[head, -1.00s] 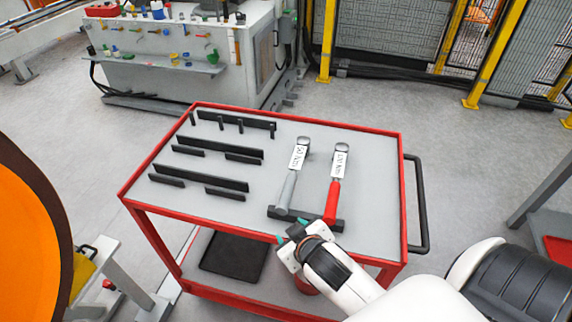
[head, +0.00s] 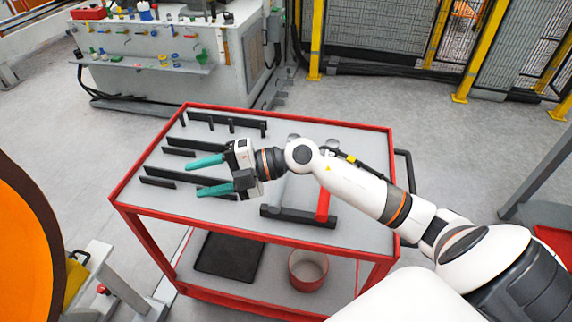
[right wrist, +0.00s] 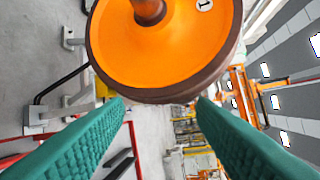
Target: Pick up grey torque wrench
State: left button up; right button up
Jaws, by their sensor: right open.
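The grey torque wrench (head: 277,194) lies on the grey top of the red cart (head: 360,228). In the head view my right arm crosses over it and hides its middle; part of its grey handle shows near a black holder (head: 300,217). My right gripper (head: 195,177) has two teal fingers spread apart with nothing between them. It is to the left of the wrench, above the black bars, pointing left. In the right wrist view the teal fingers (right wrist: 160,130) are also apart, and the wrench does not show. My left gripper is not in view.
A second wrench with a red handle (head: 323,203) lies right of the grey one. Black upright bars (head: 185,185) stand on the cart's left half. A red bin (head: 308,270) and a black tray (head: 229,254) sit on the lower shelf. An orange wheel (right wrist: 160,50) fills the wrist view's top.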

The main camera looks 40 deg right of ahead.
jog(key=w+d+f+n+g+h, duration=0.1)
jog(key=d+f+g+h, duration=0.2)
jog(key=d+f+h, duration=0.3)
jog(key=m+g+h, duration=0.2)
jog(key=h, duration=0.5)
send_near(282, 181)
jog(key=p+x, duration=0.2)
jog(key=x, duration=0.4)
jog(key=shift+f, duration=0.2)
jog(key=p+x, duration=0.1)
jog(key=x, duration=0.3)
jog(key=shift+w+f+p, duration=0.1)
jog(key=shift+p, duration=0.25)
jog(key=shift+w+f, duration=0.1)
jog(key=shift+f, duration=0.35)
jog(key=shift+c, duration=0.2)
jog(key=c, duration=0.9)
grip_shut()
